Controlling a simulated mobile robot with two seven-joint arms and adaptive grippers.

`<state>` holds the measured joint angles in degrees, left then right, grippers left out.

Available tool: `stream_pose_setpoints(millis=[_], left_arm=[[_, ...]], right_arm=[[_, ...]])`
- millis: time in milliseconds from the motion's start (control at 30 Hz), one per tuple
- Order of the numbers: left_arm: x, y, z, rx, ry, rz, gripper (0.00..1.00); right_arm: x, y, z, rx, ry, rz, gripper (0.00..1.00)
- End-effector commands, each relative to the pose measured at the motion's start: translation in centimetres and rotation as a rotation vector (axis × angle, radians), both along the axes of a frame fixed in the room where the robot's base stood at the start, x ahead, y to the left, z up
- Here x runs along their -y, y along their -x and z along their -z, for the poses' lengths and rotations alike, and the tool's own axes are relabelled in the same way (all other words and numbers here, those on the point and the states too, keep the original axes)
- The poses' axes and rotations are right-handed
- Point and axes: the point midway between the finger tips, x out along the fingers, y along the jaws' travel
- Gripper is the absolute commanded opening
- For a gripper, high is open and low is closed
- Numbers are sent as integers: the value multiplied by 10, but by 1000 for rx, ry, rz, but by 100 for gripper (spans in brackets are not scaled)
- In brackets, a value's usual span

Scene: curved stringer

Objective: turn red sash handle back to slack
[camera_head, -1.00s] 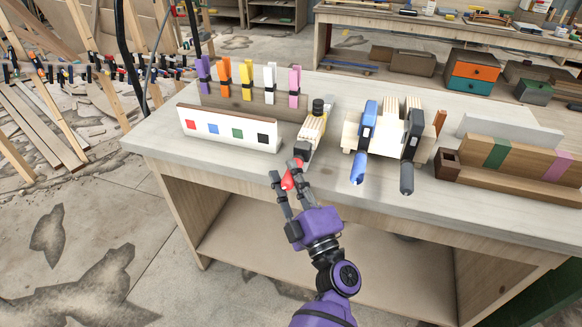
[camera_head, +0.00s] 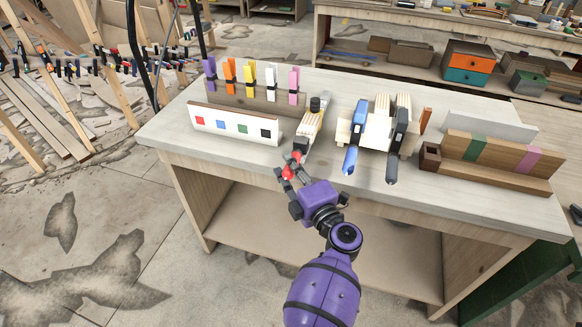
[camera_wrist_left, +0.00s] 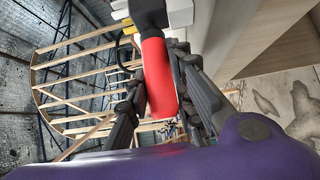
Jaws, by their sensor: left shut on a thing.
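The red sash handle (camera_head: 291,166) sticks out over the front edge of the workbench, at the near end of a sash clamp with light wooden strips (camera_head: 312,127). In the left wrist view the red handle (camera_wrist_left: 158,78) hangs from a black collar (camera_wrist_left: 148,14) between the two dark fingers. My left gripper (camera_head: 286,173) is at the handle, shut on it, and its fingers cover part of the red grip. Beside it on the right are a blue-handled clamp (camera_head: 350,158) and a black-handled clamp (camera_head: 393,160). My right gripper is not in view.
A white board with coloured squares (camera_head: 235,124) stands left of the clamp. Behind it a rack (camera_head: 255,99) holds several coloured clips. Wooden blocks with green and pink bands (camera_head: 497,152) lie on the right.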

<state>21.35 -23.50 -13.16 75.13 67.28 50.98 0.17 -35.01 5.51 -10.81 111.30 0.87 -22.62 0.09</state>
Motion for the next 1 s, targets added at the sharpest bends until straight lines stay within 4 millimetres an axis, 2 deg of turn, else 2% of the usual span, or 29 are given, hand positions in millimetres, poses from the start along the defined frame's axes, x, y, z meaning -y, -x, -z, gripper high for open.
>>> stream_pose_setpoints(millis=[233, 267, 400, 767, 867, 1000], left_arm=[[-1, -1, -2, 5, 0, -1, 0], [-1, -1, -2, 5, 0, -1, 23], [-1, 0, -2, 4, -1, -1, 41], [0, 0, -4, 2, -1, -1, 41], [0, 0, -15, 5, 0, -1, 41], [0, -1, -44, 11, 1, -2, 41]], right_arm=[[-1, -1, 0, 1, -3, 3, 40], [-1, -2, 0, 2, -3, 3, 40], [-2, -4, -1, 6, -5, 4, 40], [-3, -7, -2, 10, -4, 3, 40], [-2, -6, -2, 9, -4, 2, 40], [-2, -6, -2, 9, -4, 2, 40]])
